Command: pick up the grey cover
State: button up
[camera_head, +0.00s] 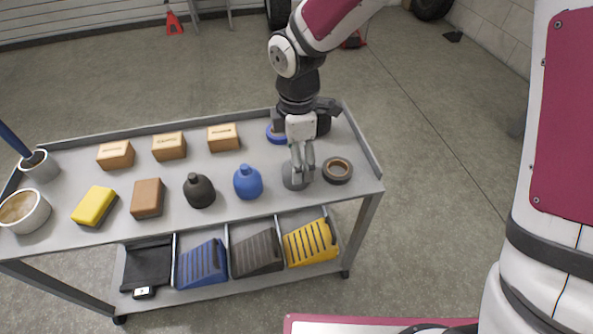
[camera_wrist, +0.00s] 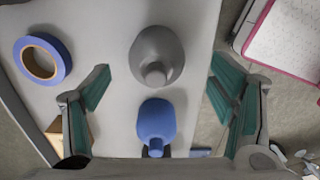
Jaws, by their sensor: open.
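The grey cover (camera_head: 290,184) is a rounded, bulb-like piece with a narrow neck. It sits on the top of the grey cart, right of the blue bulb-shaped piece, and is partly hidden behind my fingers in the head view. In the wrist view the grey cover (camera_wrist: 157,52) shows whole, upper middle, between the two fingertips. My gripper (camera_head: 303,172) points down at it, fingers spread on either side in the wrist view (camera_wrist: 159,72). Nothing is held.
The blue piece (camera_head: 248,182) stands close by, with a black one (camera_head: 199,190) farther left. Boxes (camera_head: 223,137) line the back. The cart's raised edge (camera_head: 362,142) bounds the right.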

notch_tip(320, 180, down, 5)
jog(key=b, duration=0.2)
jog(key=shift+w+a+f+b, duration=0.15)
jog(key=shift+b, duration=0.15)
jog(key=c, duration=1.2)
